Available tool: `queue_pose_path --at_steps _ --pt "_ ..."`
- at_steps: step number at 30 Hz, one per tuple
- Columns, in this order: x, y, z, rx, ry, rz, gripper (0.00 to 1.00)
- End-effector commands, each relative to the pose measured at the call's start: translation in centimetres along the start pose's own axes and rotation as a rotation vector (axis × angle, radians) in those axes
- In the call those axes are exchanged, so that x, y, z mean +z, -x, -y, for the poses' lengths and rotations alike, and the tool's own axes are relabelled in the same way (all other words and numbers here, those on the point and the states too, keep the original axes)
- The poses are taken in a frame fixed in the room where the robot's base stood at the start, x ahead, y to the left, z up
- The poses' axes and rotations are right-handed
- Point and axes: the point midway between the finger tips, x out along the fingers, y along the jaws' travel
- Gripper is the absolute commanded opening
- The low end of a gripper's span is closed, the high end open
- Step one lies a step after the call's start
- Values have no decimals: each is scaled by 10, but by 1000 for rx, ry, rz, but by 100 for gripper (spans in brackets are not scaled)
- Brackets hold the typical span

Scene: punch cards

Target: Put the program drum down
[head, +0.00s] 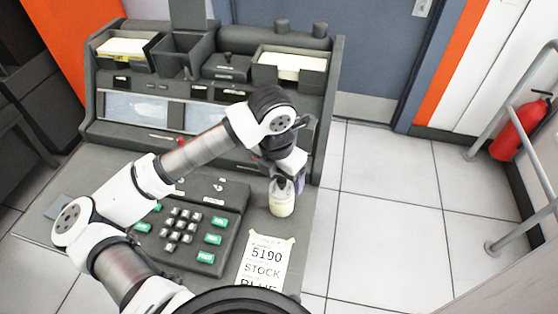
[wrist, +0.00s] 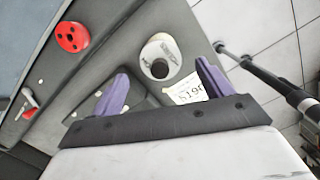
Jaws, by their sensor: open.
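The program drum appears to be the cream cylinder (head: 281,203) standing upright on the grey desk, near its right edge and just above the paper note. In the wrist view the drum (wrist: 160,47) shows its pale top with a dark round opening. My gripper (head: 288,183) is over the drum in the head view and hides part of its top. In the wrist view its two purple fingers (wrist: 161,88) are spread wide apart, with the drum beyond and between them. Neither finger visibly presses on it.
A note reading 5190 STOCK (head: 264,262) lies in front of the drum. A keypad with green buttons (head: 197,225) is to the left. Open floor lies right.

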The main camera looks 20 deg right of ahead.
Motion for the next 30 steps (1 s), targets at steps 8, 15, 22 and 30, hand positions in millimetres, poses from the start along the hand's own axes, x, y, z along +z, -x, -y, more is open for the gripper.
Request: queue_pose_path --at_steps 8,15,22,30 --pt "0 52 0 4 -2 0 79" --pt "0 66 0 1 -1 -2 79" --pt "0 66 0 0 -1 -1 79" --pt "0 66 0 0 -1 -1 79"
